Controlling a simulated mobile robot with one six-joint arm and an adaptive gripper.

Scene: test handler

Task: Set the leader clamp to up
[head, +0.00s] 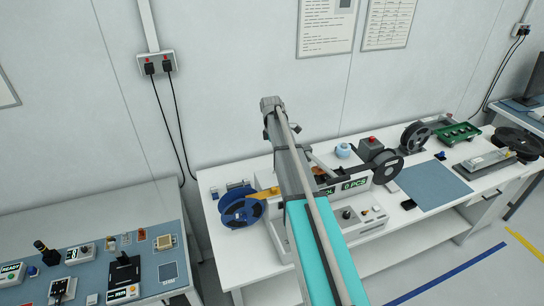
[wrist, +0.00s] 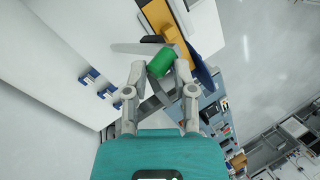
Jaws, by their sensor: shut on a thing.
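My gripper (wrist: 162,75) is in the wrist view, with its two grey fingers closed on a green cylindrical grip (wrist: 161,63). The grip appears to belong to the leader clamp. A grey flat bar (wrist: 130,48) shows just beyond the fingertips; I cannot tell how it joins the grip. The orange-yellow part (wrist: 164,21) of the machine lies right behind the grip, and it also shows in the head view (head: 264,193). In the head view my arm covers the clamp and my fingers. Whether the clamp is up or down cannot be told.
The blue reel (head: 242,209) stands at the machine's left end. The machine's white body (head: 357,211) with a display sits on the white bench (head: 410,222). A blue-grey mat (head: 435,187) lies to the right. Another bench with small devices (head: 122,271) stands at left.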

